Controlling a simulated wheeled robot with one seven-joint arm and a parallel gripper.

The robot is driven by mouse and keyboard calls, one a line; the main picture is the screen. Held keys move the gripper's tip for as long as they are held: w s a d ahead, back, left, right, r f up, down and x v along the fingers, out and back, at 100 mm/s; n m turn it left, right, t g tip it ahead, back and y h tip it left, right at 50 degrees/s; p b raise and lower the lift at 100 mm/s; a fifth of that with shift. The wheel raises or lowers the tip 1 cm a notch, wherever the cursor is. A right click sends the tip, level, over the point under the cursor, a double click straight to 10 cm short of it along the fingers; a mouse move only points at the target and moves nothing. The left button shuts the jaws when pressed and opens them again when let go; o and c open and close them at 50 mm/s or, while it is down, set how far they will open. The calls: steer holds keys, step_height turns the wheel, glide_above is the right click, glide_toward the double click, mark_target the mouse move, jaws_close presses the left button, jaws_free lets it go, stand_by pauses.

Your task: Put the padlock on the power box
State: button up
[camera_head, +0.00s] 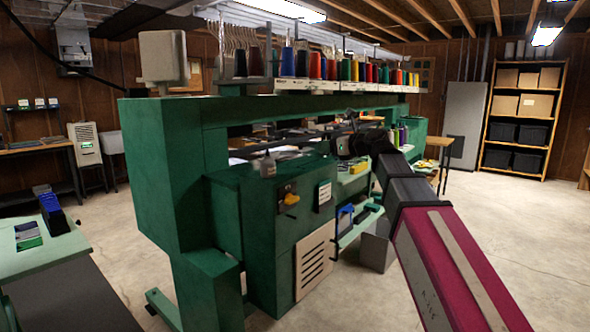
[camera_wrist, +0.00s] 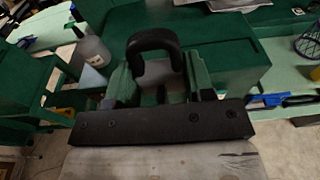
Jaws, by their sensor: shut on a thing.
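My gripper (camera_wrist: 163,88) is shut on the padlock, whose thick black shackle (camera_wrist: 154,45) arches up between the two fingers in the wrist view. In the head view my gripper (camera_head: 348,142) is small and dark at the end of my arm, to the right of the power box (camera_head: 256,215). That box is a green cabinet with a yellow switch and a vented panel. A broad green top (camera_wrist: 225,48), which looks like the box's, lies beyond the padlock in the wrist view. I cannot tell the gap between them.
A grey bottle (camera_head: 268,165) stands on the green box; it also shows in the wrist view (camera_wrist: 92,53). Thread spools (camera_head: 320,67) line the machine above. A pale green shelf with blue-handled tools (camera_wrist: 282,99) lies at right. Open floor (camera_head: 500,240) is at right.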

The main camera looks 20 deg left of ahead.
steer(key=s+a+r, duration=0.1)
steer(key=a+r, duration=0.2)
steer(key=r, duration=0.1)
glide_above(311, 165)
steer(key=f, duration=0.6)
steer(key=shift+s+d+f, duration=0.1)
steer(key=shift+s+f, duration=0.25)
steer(key=shift+f, duration=2.1)
steer(key=o, duration=1.1)
steer(key=shift+f, duration=0.1)
steer(key=shift+c, duration=0.2)
